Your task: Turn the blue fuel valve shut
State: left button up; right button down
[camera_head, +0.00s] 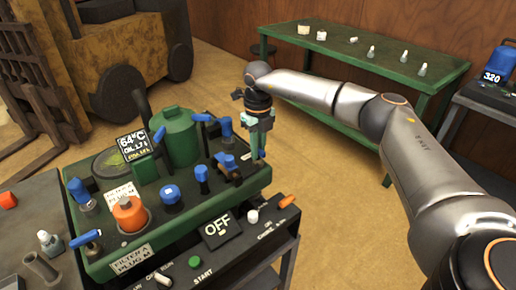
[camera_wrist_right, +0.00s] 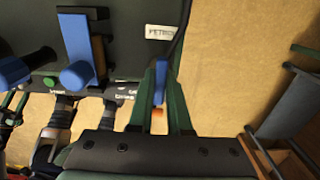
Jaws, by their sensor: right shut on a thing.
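My right gripper (camera_head: 258,155) reaches down at the right edge of the green machine (camera_head: 170,222). In the wrist view the right gripper (camera_wrist_right: 161,82) has its two green fingers closed on either side of a narrow blue handle (camera_wrist_right: 160,72). This blue fuel valve handle lies beside a white label that seems to read PETROL (camera_wrist_right: 162,32). In the head view the fingers largely hide the handle, so its exact angle is unclear there. My left gripper is not in view.
Several other blue levers and knobs stand close by, including a blue-topped one (camera_head: 226,160). An orange cap (camera_head: 129,213) and a green tank (camera_head: 177,137) are on the machine. An OFF display (camera_head: 221,230) is at its front. A green table (camera_head: 365,60) stands behind.

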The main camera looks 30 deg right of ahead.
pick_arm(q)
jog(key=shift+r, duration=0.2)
pick_arm(e)
jog(key=shift+r+m+p, duration=0.15)
jog(key=shift+m+p, duration=0.9)
jog(key=shift+m, duration=0.15)
jog(key=m+p, duration=0.2)
jog(key=shift+m, duration=0.3)
jog(key=m+p, duration=0.4)
jog(key=m, duration=0.2)
jog(key=shift+r+m+p, duration=0.1)
jog(key=shift+m+p, duration=0.2)
jog(key=m+p, duration=0.2)
jog(key=m, duration=0.1)
pick_arm(q)
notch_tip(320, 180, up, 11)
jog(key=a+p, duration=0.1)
jog(key=p, duration=0.1)
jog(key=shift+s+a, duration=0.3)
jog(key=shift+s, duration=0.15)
pick_arm(e)
jog(key=shift+m, duration=1.6)
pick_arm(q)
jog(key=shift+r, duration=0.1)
pick_arm(e)
jog(key=shift+w+f, duration=0.1)
jog(key=shift+f, duration=0.1)
